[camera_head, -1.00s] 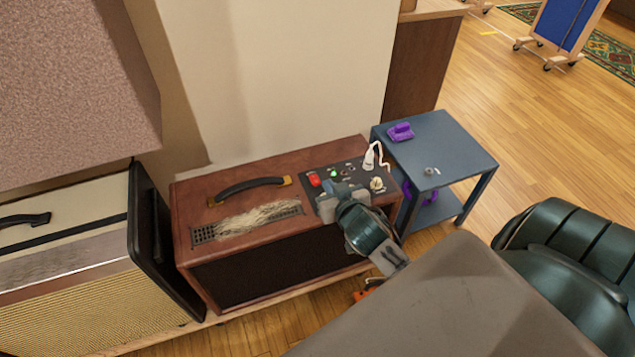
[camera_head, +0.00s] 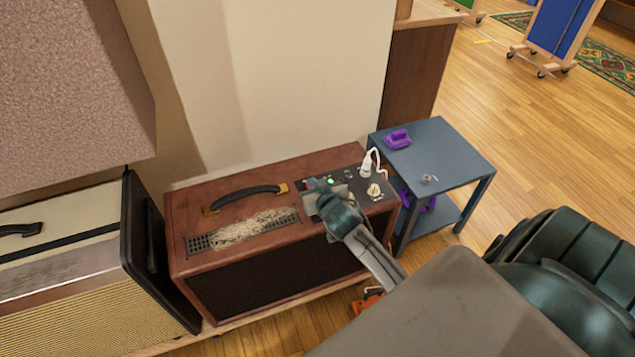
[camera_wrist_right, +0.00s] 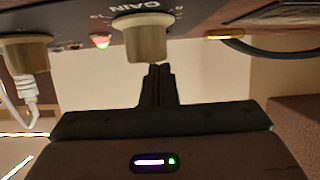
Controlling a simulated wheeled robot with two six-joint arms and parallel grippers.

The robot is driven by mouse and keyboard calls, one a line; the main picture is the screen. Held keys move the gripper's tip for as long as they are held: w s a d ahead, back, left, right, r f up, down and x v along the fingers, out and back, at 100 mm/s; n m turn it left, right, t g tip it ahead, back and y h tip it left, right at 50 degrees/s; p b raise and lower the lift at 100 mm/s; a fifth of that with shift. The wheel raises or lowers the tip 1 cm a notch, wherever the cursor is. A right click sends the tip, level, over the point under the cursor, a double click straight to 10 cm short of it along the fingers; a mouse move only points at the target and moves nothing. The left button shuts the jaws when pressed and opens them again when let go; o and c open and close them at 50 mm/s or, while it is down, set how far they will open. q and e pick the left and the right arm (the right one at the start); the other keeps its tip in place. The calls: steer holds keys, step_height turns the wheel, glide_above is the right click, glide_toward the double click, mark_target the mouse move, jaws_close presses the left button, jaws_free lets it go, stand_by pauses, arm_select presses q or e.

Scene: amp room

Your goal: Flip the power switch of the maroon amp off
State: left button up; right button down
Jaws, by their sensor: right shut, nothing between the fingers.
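The maroon amp (camera_head: 285,262) stands upright with a dark control panel (camera_head: 350,197) at the right of its top. A red switch (camera_head: 309,184) at the panel's left end is partly hidden by my right gripper (camera_head: 312,198); its position cannot be read. A green light (camera_head: 331,181) glows beside it. My right gripper is shut and empty, low over the panel's left part. In the right wrist view, its closed fingertips (camera_wrist_right: 160,72) are close to a cream knob (camera_wrist_right: 145,40) under the word GAIN; contact cannot be told. My left gripper is not in view.
A white plug (camera_head: 368,163) with a cable stands in the panel near another cream knob (camera_head: 374,190). A blue-grey side table (camera_head: 450,165) with a purple object (camera_head: 397,139) is at the right. A cream amp (camera_head: 75,215) stands close on the left.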

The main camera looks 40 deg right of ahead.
steer(key=shift+s+f, duration=0.1)
steer(key=shift+f, duration=0.7)
steer(key=shift+s+f, duration=0.15)
steer(key=shift+f, duration=0.35)
steer(key=shift+r, duration=0.15)
steer(key=shift+r+p, duration=0.85)
steer(key=shift+p, duration=0.1)
